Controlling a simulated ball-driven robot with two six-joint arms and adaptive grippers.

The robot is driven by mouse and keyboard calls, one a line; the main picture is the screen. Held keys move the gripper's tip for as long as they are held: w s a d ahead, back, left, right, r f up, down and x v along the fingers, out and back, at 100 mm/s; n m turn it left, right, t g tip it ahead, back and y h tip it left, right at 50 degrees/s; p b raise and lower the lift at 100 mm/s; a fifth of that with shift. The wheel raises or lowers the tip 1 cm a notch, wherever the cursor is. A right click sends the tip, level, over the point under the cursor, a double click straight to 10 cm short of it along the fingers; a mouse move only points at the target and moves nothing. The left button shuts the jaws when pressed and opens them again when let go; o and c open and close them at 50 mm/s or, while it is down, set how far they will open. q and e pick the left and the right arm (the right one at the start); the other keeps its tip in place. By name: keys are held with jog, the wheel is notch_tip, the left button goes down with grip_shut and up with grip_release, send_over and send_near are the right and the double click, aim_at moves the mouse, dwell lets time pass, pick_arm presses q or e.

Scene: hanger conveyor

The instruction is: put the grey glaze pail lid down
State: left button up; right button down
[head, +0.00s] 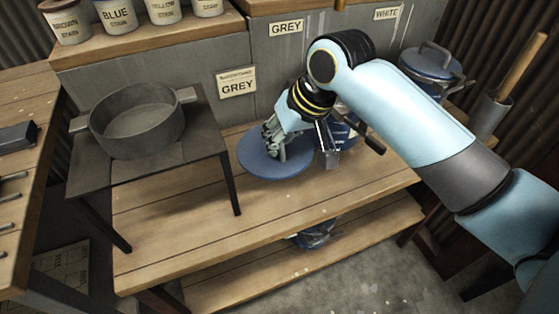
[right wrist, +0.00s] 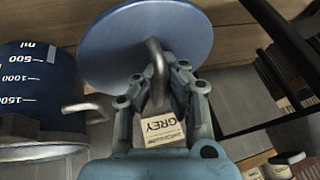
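My right gripper (head: 275,135) is above the lid. In the wrist view its fingers (right wrist: 160,82) close around the handle. The pail's side with white scale marks (right wrist: 40,75) shows in the wrist view. My left gripper is out of view.
A small dark table (head: 205,155) with a grey two-handled pot (head: 138,140) stands left of the lid. Another lidded blue pail (head: 432,68) and a holder with a wooden handle (head: 490,115) are at right. Bare bench (head: 170,220) lies in front.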

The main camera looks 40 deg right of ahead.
notch_tip(320, 180, down, 7)
jog(key=shift+b, duration=0.6)
jog(key=c, duration=2)
grip_release()
jog(key=shift+f, duration=0.1)
jog(key=o, duration=0.5)
jog(key=p+v, duration=0.2)
jog(key=v, duration=1)
jog(key=shift+p, duration=0.3)
